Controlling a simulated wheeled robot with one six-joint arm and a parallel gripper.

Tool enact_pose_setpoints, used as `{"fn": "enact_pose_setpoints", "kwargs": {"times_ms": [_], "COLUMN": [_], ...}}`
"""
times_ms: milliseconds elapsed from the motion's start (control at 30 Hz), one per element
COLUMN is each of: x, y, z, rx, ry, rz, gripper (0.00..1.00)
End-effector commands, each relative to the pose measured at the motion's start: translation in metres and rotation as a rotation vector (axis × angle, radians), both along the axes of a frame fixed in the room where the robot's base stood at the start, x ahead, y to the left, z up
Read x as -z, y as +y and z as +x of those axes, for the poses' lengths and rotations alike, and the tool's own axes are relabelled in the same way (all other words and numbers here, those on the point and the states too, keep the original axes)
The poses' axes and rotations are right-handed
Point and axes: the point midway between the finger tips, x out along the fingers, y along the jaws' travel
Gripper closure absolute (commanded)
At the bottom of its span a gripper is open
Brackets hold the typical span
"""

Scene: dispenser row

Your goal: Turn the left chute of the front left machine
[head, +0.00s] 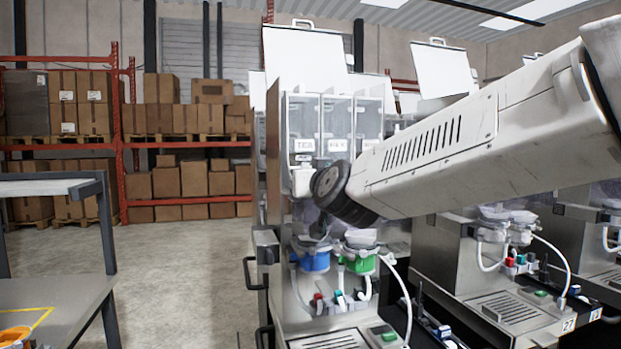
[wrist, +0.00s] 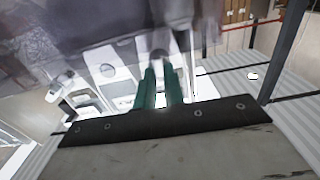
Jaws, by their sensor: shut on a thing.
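The front left machine (head: 333,125) stands mid-frame in the head view, with a row of clear canisters and a TEA label on the left one. A white part (head: 302,182) shows below the left canister, beside my dark wrist joint. My wrist hides most of the chute area there. In the wrist view my gripper (wrist: 160,72) shows two green fingers close together, shut on the small pale left chute between their tips. The chute's turn angle cannot be made out. In the head view the gripper is mostly hidden behind the wrist, above the blue bowl (head: 315,261).
A green bowl (head: 360,262) sits right of the blue one, with white hoses around. More machines (head: 470,270) stand to the right behind my arm. A metal table (head: 50,290) is at the left. The floor (head: 185,260) between is clear. Shelves with boxes (head: 165,185) stand behind.

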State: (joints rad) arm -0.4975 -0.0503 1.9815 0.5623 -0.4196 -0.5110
Motion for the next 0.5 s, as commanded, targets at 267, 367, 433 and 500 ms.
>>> {"fn": "enact_pose_setpoints", "kwargs": {"times_ms": [267,367,433,500], "x": [0.0004,0.0006,0.0007,0.0008], "y": [-0.0004,-0.0008,-0.0011,-0.0013], "z": [0.0,0.0001,0.0002,0.0003], "rx": [0.0,0.0,0.0,0.0], "ry": [0.032,0.053,0.069,0.087], "rz": [0.109,0.18,0.239,0.302], "gripper": [1.0,1.0,1.0,1.0]}}
